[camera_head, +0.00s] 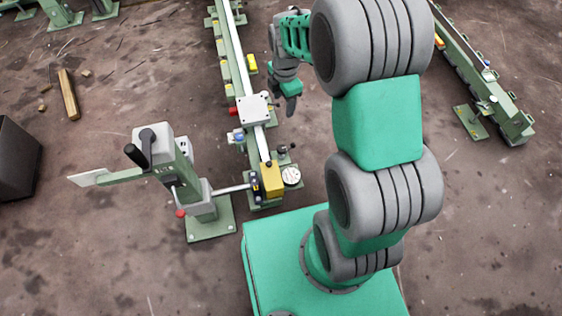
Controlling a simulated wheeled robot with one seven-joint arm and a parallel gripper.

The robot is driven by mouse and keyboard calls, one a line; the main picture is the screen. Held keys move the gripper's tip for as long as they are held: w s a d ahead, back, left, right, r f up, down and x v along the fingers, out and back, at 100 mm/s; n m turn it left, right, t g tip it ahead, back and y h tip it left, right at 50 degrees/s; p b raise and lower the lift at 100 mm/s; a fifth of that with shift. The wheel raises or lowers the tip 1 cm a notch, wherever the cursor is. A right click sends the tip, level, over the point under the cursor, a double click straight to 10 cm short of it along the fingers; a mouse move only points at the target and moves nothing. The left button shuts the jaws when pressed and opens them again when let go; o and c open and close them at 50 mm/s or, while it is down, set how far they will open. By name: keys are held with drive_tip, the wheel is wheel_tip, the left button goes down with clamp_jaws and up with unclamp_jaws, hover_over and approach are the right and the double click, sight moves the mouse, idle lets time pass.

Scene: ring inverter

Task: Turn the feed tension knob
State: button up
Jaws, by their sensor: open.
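I cannot tell for sure which part is the feed tension knob. Candidates are a round white dial (291,176) and a small black knob (283,149), both beside the near end of the green-and-white rail (232,62). There are also a red knob (232,112) and a blue knob (238,135) on the rail's left side. My gripper (291,104) is open, points down, and hangs in the air right of the white square plate (253,107). It is apart from all these knobs, with nothing seen between its fingers. My arm hides the area to its right.
A green post machine (190,175) with a black handle and red knob stands left of the rail. A yellow block (271,179) sits at the rail's near end. Another rail (485,75) is at right.

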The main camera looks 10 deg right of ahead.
sight(282, 148)
drive_tip(key=w+f+n+b, duration=0.1)
drive_tip(key=f+n+b, duration=0.1)
drive_tip(key=f, duration=0.6)
drive_tip(key=w+f+n+b, duration=0.1)
drive_tip(key=f+n, duration=0.3)
drive_tip(key=f, duration=0.4)
drive_tip(key=w+f+n+g+b, duration=0.1)
drive_tip(key=f+n+b, duration=0.2)
drive_tip(key=f, duration=0.5)
drive_tip(key=shift+d+f+b, duration=0.1)
drive_tip(key=shift+f+b, duration=0.15)
drive_tip(key=shift+b, duration=0.3)
drive_tip(key=shift+n, duration=0.3)
wheel_tip(282, 148, down, 7)
drive_tip(key=b, duration=0.3)
drive_tip(key=shift+f, duration=0.2)
drive_tip(key=shift+c, duration=0.5)
clamp_jaws()
